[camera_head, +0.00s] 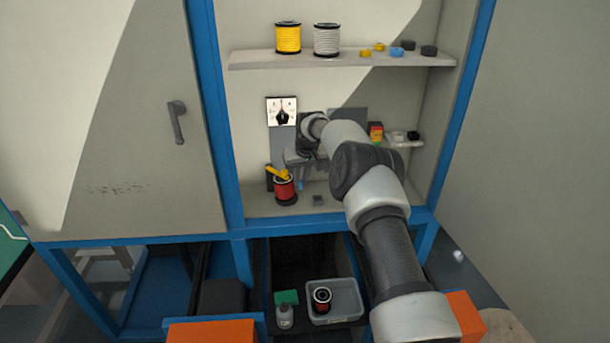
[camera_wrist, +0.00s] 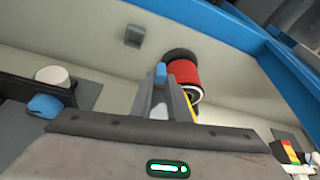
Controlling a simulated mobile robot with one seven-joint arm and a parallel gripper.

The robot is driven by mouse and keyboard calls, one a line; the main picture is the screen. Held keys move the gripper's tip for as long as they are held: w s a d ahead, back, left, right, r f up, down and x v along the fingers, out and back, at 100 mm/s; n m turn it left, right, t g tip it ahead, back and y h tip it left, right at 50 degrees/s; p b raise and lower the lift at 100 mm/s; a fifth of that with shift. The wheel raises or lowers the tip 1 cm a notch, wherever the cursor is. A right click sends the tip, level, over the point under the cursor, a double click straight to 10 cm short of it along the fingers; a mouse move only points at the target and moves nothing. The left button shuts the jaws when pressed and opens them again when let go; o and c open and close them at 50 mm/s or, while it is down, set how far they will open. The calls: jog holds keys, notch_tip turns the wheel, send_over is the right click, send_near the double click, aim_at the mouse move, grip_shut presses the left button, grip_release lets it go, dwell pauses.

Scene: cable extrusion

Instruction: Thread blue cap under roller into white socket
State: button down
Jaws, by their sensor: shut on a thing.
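My gripper (camera_head: 301,182) is inside the cabinet bay, pointing down, to the right of a red spool. In the wrist view its fingers (camera_wrist: 163,85) are closed on a small blue cap (camera_wrist: 160,72), which pokes out at the fingertips. The cap also shows as a blue spot below the gripper in the head view (camera_head: 301,186). A white rounded piece (camera_wrist: 52,75) and a blue rounded piece (camera_wrist: 45,105) sit on a dark bracket at the left of the wrist view. I cannot tell which is the roller or the socket. My arm hides part of the bay.
The red spool (camera_head: 285,190) with a yellow arm stands on the cabinet floor. A small grey block (camera_head: 318,200) is right of it. A dial panel (camera_head: 283,111) is on the back wall. The upper shelf (camera_head: 340,60) holds yellow and white spools. A grey bin (camera_head: 346,309) is below.

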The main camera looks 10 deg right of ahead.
jog(key=shift+w+a+r, duration=0.15)
jog(key=shift+w+r, duration=0.05)
jog(key=shift+r, duration=0.9)
jog(key=d+f+m+b, duration=0.2)
jog(key=d, duration=0.1)
jog(key=d+f+h+b, duration=0.1)
jog(key=b, duration=0.1)
jog(key=shift+s+d+f+m, duration=0.25)
jog(key=shift+s+f+m, duration=0.05)
jog(key=shift+f+m, duration=0.1)
jog(key=d+m+b, duration=0.1)
jog(key=d+f+m, duration=0.1)
jog(key=d, duration=0.1)
jog(key=d+h+b, duration=0.1)
jog(key=shift+s+d+f+m+b, duration=0.2)
jog(key=shift+s+f+m+b, duration=0.1)
jog(key=shift+s+m+b, duration=0.1)
jog(key=shift+s+d, duration=0.1)
jog(key=shift+d, duration=0.3)
jog(key=shift+d+p, duration=1.2)
jog(key=shift+d, duration=6.65)
jog(key=shift+a+r, duration=0.1)
